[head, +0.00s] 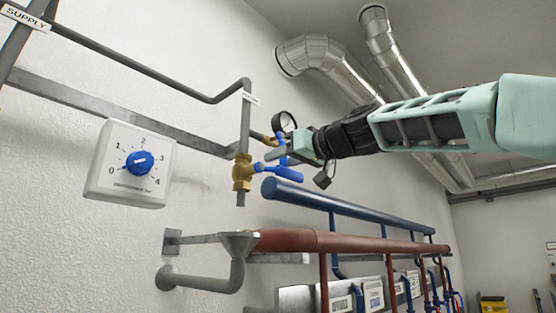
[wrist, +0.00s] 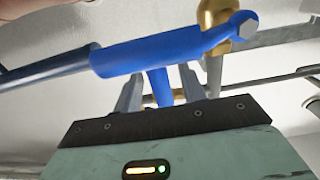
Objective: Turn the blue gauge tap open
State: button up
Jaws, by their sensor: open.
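My gripper (head: 279,153) is at the tap. In the wrist view my gripper (wrist: 158,80) is open, one grey finger on each side of the blue arm. I cannot tell whether either finger touches it.
A white control box with a blue dial (head: 138,163) is on the wall at left. A blue pipe (head: 340,208) and a red pipe (head: 330,241) run below the tap. Silver ducts (head: 325,60) pass above my arm.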

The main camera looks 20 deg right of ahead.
grip_shut()
jog(key=shift+d, duration=0.1)
